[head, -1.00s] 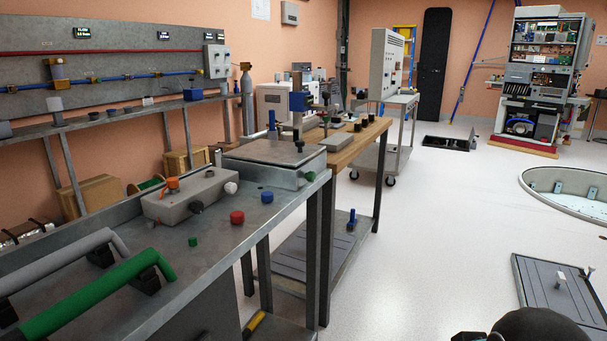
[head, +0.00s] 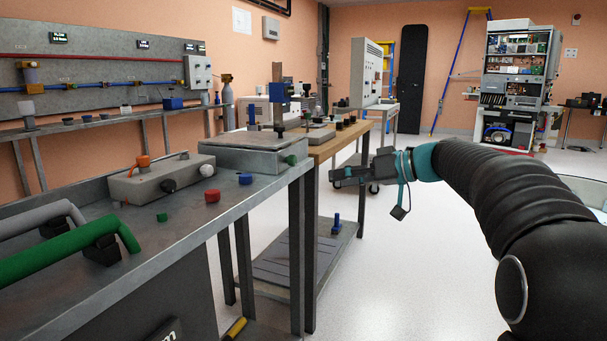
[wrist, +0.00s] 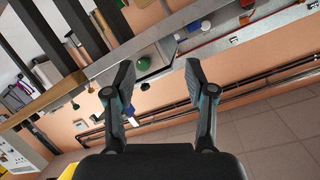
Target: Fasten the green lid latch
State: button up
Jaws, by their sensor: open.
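A grey box (head: 245,163) with a flat lid (head: 250,138) stands at the far end of the metal bench. A green knob-like part, apparently the lid latch (head: 291,160), sits on its right side. I cannot tell the latch's position. In the wrist view a round green part (wrist: 144,63), probably the same latch, shows ahead between the fingers. My gripper (head: 338,178) is in front of the bench's right end, to the right of the box and apart from it. In the wrist view its fingers (wrist: 158,76) are spread and empty.
On the metal bench (head: 200,240) are a grey block (head: 150,185), a red knob (head: 212,196), a blue knob (head: 245,179) and a green-handled bar (head: 60,250). A wooden table (head: 340,140) stands beyond. The floor (head: 400,280) right of the bench is clear.

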aim_at(296, 160)
jog(key=w+d+n+y+b, duration=0.2)
jog(key=w+n+y, duration=0.15)
jog(key=w, duration=0.45)
jog(key=shift+m+t, duration=0.25)
jog(key=shift+t, duration=0.15)
jog(key=p+x, duration=0.1)
jog(key=x, duration=1.2)
jog(key=shift+a+r, duration=0.15)
jog(key=shift+a, duration=0.05)
jog(key=shift+c, duration=0.2)
grip_shut()
